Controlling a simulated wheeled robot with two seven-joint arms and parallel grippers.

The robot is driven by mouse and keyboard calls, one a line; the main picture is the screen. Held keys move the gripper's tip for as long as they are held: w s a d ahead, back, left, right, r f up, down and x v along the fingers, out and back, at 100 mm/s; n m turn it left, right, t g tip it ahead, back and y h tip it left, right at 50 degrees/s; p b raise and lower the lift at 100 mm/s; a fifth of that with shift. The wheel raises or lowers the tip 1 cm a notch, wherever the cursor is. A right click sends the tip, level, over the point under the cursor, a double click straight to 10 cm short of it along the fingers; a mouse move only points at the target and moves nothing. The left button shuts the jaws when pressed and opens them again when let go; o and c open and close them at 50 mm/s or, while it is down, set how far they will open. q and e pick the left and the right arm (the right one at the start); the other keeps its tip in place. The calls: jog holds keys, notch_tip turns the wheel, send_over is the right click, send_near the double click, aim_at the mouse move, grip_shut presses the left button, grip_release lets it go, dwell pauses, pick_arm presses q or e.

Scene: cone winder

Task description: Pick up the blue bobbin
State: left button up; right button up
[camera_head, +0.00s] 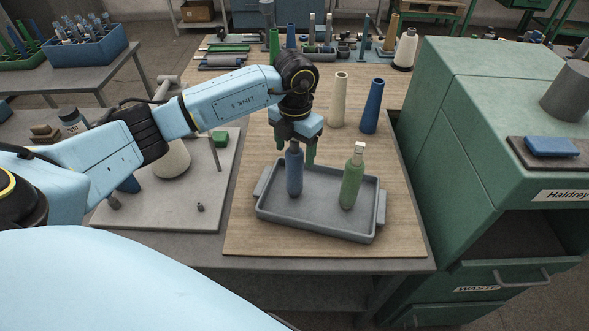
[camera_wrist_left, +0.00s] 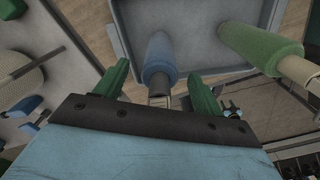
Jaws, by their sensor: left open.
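The blue bobbin (camera_head: 294,173) stands upright in the left part of a grey tray (camera_head: 318,228). It also shows in the wrist view (camera_wrist_left: 159,58), with its pale tip towards my gripper. My left gripper (camera_head: 296,150) is open and points down over the bobbin. In the wrist view its green fingers (camera_wrist_left: 158,80) stand apart on either side of the bobbin's top end. Whether they touch it I cannot tell. A green bobbin (camera_head: 351,182) with a pale top stands in the same tray, to the right. My right gripper is not in view.
A cream cone (camera_head: 339,100) and a tall blue cone (camera_head: 372,107) stand behind the tray on the wooden table top (camera_head: 240,237). A green cabinet (camera_head: 450,130) closes off the right side. Several spools and parts crowd the table's far end.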

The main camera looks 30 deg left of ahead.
pick_arm(q)
jog(key=c, duration=1)
jog(key=shift+o, duration=0.2)
jog(key=shift+r, duration=0.1)
jog(key=shift+r, duration=0.1)
